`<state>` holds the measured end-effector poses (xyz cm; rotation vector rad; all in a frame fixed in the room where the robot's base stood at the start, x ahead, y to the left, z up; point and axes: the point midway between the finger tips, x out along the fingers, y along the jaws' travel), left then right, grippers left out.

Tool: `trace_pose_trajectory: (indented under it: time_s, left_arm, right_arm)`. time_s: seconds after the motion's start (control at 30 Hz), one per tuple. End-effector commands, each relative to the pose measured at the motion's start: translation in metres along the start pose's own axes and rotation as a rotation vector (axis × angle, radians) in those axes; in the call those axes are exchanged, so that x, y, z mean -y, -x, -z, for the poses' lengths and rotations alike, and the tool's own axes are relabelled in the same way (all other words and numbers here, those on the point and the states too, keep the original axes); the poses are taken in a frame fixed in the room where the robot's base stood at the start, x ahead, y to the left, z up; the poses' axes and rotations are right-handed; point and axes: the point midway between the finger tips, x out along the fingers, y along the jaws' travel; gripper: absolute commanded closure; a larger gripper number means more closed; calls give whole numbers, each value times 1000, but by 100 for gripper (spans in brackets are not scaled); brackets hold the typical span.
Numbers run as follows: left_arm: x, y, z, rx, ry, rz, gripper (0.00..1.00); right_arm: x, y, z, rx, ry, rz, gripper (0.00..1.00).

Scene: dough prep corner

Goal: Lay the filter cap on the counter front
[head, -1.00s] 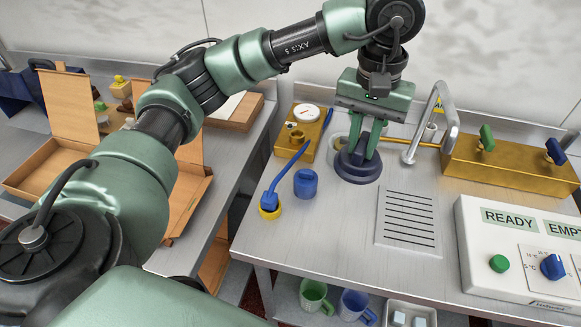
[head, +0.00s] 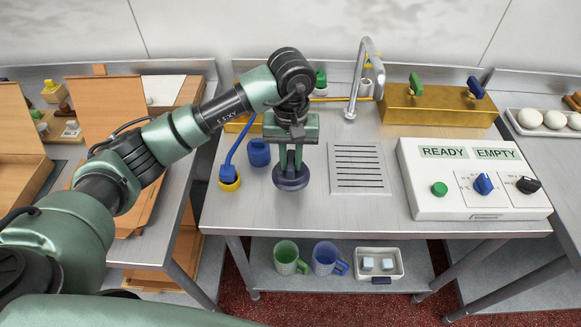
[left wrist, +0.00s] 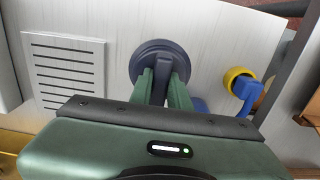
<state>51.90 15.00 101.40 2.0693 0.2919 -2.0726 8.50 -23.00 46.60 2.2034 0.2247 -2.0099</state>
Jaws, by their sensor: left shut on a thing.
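The filter cap (head: 291,182) is a dark navy round disc with a raised middle. My left gripper (head: 291,168) is shut on that middle and holds the cap level, disc down, over the steel counter (head: 300,216), left of the slotted drain. A gap under the cap cannot be made out. In the left wrist view the cap (left wrist: 148,56) shows beyond the two green fingers of the left gripper (left wrist: 164,72), with bare counter around it. The counter's front edge lies nearer me than the cap. My right gripper is not in view.
A blue cylinder (head: 258,153) and a yellow ring with a blue hose end (head: 229,182) stand left of the cap. The slotted drain (head: 358,168) and white control box (head: 470,195) are to the right. The front counter strip is clear.

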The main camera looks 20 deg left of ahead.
Motion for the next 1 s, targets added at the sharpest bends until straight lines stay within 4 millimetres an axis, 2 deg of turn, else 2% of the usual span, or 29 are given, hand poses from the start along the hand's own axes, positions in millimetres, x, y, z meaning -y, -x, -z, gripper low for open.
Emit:
trace_pose_trajectory:
  time_s: [0.17,0.4,0.8,0.83,0.9,1.0]
  left_arm:
    - [0,-11,0,1,1,0,100]
    - [0,-42,-1,4,0,1,100]
    - [0,-50,0,-1,-1,0,100]
    - [0,-49,0,0,-1,0,80]
    - [0,-48,0,0,-1,0,61]
    - [0,-48,0,0,-1,1,61]
  right_arm:
    - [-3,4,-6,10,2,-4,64]
    - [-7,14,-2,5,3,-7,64]
    - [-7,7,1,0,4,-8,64]
    - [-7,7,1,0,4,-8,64]
    - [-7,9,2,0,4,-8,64]
    - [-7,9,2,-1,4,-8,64]
